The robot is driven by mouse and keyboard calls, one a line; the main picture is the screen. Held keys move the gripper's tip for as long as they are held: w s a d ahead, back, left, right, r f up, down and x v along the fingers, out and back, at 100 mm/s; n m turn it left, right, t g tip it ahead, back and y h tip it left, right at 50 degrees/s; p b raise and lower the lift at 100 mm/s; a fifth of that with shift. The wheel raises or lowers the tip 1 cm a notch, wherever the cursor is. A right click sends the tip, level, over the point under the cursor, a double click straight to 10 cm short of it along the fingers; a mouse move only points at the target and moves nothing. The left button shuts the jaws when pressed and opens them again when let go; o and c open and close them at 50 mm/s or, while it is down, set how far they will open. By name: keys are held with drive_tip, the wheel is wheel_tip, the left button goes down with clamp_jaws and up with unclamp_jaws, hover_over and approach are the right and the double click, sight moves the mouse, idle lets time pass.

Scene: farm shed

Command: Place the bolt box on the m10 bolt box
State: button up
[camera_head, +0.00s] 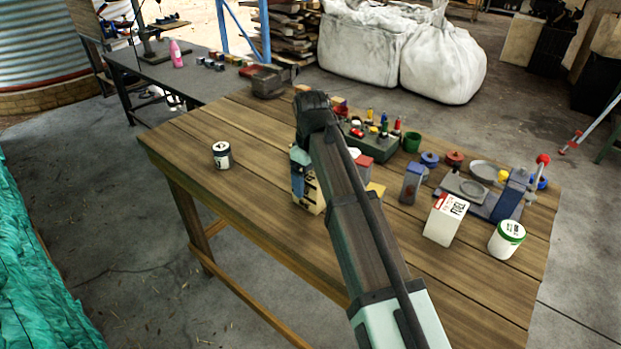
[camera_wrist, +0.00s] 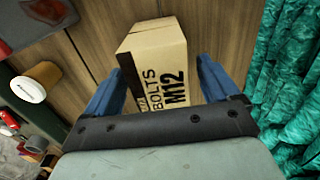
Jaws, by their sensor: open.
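A tan cardboard box marked BOLTS M12 (camera_wrist: 160,48) stands between the two fingers of my gripper (camera_wrist: 161,82) in the wrist view. The fingers are open, one on each side of it; I cannot tell whether either touches it. In the head view this box (camera_head: 309,196) stands on the wooden table, partly hidden by my gripper (camera_head: 300,158) and arm. A yellowish box top (camera_head: 376,189) shows just right of my arm in the head view. No M10 marking is readable.
The wooden table (camera_head: 258,135) is clear on its left, except for a dark-and-white can (camera_head: 222,155). Right of my arm stand a blue-grey container (camera_head: 412,183), a white carton (camera_head: 445,219) and a green-lidded tub (camera_head: 506,239). A green tray (camera_head: 371,147) of small items lies behind.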

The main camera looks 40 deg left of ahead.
sight(312, 174)
wheel_tip(312, 174, up, 12)
idle(0.6)
drive_tip(key=shift+w, duration=0.1)
